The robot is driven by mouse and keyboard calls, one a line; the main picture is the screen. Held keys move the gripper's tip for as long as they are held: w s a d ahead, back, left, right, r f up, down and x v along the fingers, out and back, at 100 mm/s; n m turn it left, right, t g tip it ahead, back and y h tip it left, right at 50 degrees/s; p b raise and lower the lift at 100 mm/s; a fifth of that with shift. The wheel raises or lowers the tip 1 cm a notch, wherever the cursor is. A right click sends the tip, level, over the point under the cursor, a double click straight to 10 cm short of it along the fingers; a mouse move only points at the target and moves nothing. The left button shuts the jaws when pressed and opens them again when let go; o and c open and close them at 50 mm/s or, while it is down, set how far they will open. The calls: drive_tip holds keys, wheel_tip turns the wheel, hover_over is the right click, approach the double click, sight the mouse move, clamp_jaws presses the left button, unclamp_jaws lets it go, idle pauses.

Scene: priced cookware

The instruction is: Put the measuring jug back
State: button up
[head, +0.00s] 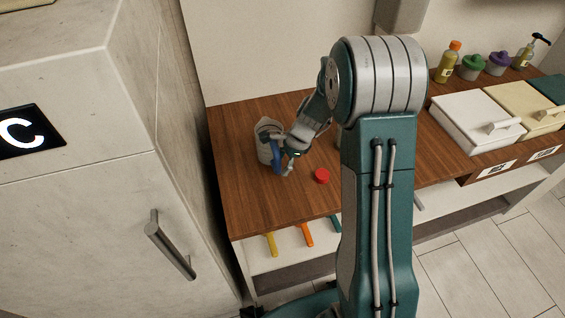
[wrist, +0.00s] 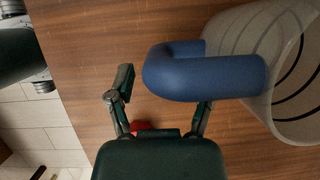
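The measuring jug (head: 264,150) is a translucent grey vessel with a blue handle. It is at the left part of the wooden counter (head: 240,190), upright as far as I can tell. In the wrist view the jug's wall (wrist: 285,60) is at the upper right, its blue handle (wrist: 205,78) reaching in front of my gripper (wrist: 163,98). The two fingers stand apart. The left finger is clear of the handle, and the right fingertip is hidden behind it. In the head view my gripper (head: 290,150) is beside the jug's handle. Contact cannot be told.
A red round object (head: 322,176) is on the counter right of the jug. Lidded boxes (head: 478,118), bottles (head: 448,62) and small jars stand farther right. A tall pale cabinet (head: 75,200) borders the left. Yellow, orange and green handles (head: 306,235) show below the front edge.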

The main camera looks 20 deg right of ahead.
drive_tip(key=shift+a+r, duration=0.1)
drive_tip(key=shift+a, duration=0.05)
drive_tip(key=shift+r, duration=0.35)
drive_tip(key=v, duration=1.1)
drive_tip(key=s+a+r+n+t+h, duration=0.1)
drive_tip(key=s+a+r+n, duration=0.1)
drive_tip(key=s+r+n, duration=0.3)
drive_tip(key=s+a+r+n+t+h, duration=0.1)
drive_tip(key=s+r+n, duration=0.3)
drive_tip(key=s, duration=0.5)
drive_tip(key=s+a+r+n+t+h, duration=0.2)
drive_tip(key=s+r+n+t, duration=0.1)
drive_tip(key=s+n, duration=0.6)
drive_tip(key=shift+s+a+r+h, duration=0.2)
drive_tip(key=shift+s+r+h, duration=0.1)
drive_tip(key=shift+s+r, duration=0.25)
